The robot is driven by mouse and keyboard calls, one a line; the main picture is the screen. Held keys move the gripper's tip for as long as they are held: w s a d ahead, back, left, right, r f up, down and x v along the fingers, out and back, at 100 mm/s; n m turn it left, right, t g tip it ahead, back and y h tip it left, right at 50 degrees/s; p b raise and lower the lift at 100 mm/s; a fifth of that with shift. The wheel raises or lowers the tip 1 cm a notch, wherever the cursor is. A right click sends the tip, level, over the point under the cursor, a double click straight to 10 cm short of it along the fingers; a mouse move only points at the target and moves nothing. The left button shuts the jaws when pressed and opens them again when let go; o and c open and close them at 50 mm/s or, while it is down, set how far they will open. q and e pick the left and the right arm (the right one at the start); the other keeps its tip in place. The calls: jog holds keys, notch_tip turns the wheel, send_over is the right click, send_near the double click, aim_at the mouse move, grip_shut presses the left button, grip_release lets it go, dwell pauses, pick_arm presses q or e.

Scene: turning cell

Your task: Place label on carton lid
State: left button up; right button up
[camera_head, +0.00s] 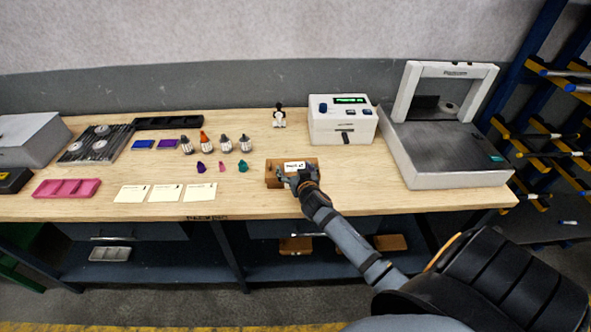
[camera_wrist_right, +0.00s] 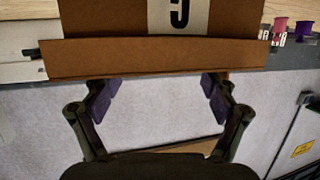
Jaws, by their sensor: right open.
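A small brown carton (camera_head: 271,178) stands near the front of the wooden bench. A white label (camera_head: 294,166) with black print lies flat against its top. In the right wrist view the carton (camera_wrist_right: 100,57) fills the upper part, and the label (camera_wrist_right: 180,14) shows a large black character and ends at the carton's edge. My right gripper (camera_head: 293,181) is at the carton's front side in the head view and partly covers it. Its fingers (camera_wrist_right: 160,92) are spread with nothing between them; I cannot tell whether the tips touch the carton. My left gripper is not in view.
A white label printer (camera_head: 325,129) and a large grey machine (camera_head: 440,168) stand to the right. Cream cards (camera_head: 165,193), a pink tray (camera_head: 67,188) and several bottles (camera_head: 225,145) are to the left. Bare bench lies right of the carton.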

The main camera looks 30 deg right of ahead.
jog(key=shift+s+d+r+p, duration=0.1)
jog(key=shift+s+r+p, duration=0.05)
jog(key=shift+p, duration=0.3)
jog(key=b+v, duration=0.2)
jog(key=v, duration=0.9)
jog(key=shift+s+r, duration=0.3)
